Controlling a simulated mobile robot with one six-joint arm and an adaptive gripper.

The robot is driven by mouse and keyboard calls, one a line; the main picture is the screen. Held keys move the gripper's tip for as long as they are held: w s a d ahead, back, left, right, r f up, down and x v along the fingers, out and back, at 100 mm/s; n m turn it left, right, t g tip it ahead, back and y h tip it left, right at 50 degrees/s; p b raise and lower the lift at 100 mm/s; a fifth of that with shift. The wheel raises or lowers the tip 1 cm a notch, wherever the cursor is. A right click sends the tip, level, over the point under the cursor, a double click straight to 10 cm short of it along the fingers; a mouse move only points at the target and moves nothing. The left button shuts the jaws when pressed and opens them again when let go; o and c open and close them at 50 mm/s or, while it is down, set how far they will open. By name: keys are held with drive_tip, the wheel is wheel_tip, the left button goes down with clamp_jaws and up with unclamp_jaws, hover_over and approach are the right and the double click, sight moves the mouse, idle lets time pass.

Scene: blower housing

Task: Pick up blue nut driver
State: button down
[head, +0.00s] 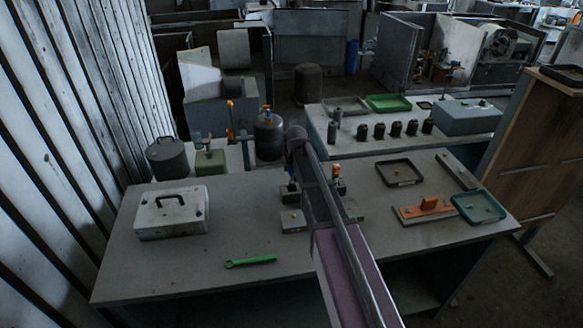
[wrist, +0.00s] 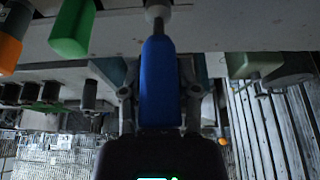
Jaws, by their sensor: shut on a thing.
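The blue nut driver (wrist: 158,80) fills the middle of the wrist view, its handle between the two fingers of my gripper (wrist: 159,98). My gripper is shut on this handle. A grey shank shows at the handle's far end, by a pale round part at the top edge; I cannot tell whether it still sits in a holder. A green handle (wrist: 72,28) and an orange handle (wrist: 12,40) stand to the left, apart from it. In the head view my own arm covers most of the gripper's area, and an orange-handled tool (head: 337,170) shows just right of the arm.
A gas cylinder (head: 268,135) stands behind. The front left of the bench is mostly clear.

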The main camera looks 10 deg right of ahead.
drive_tip(key=shift+r+p, duration=1.1)
drive_tip(key=shift+r, duration=0.35)
drive_tip(key=c, duration=1.1)
unclamp_jaws()
drive_tip(key=shift+c, duration=0.2)
clamp_jaws()
drive_tip(key=shift+f+b, duration=0.9)
drive_tip(key=shift+s, duration=0.15)
